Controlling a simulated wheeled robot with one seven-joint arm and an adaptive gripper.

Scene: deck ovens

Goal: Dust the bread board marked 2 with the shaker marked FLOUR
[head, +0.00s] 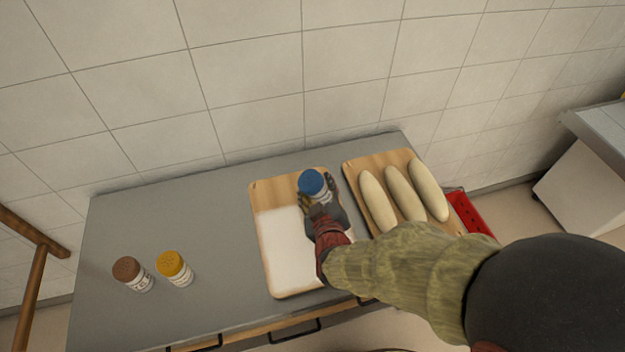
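A shaker with a blue top (312,182) is in my gripper (318,197), whose dark fingers close around its body. It is over the upper right part of a wooden board (268,190). Any word on this shaker is hidden or too small to read. The board has bare wood at its far end and a white layer over the rest; my gripper and arm cover part of its right side. A second wooden board (358,164) to the right carries several pale loaves (402,192). I see no number on either board.
A brown-topped shaker (133,274) and a yellow-topped shaker (175,268) stand at the left of the grey counter (205,215), labels unclear. A tiled wall is behind. A red crate (469,214) is beyond the right end. The counter between shakers and board is clear.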

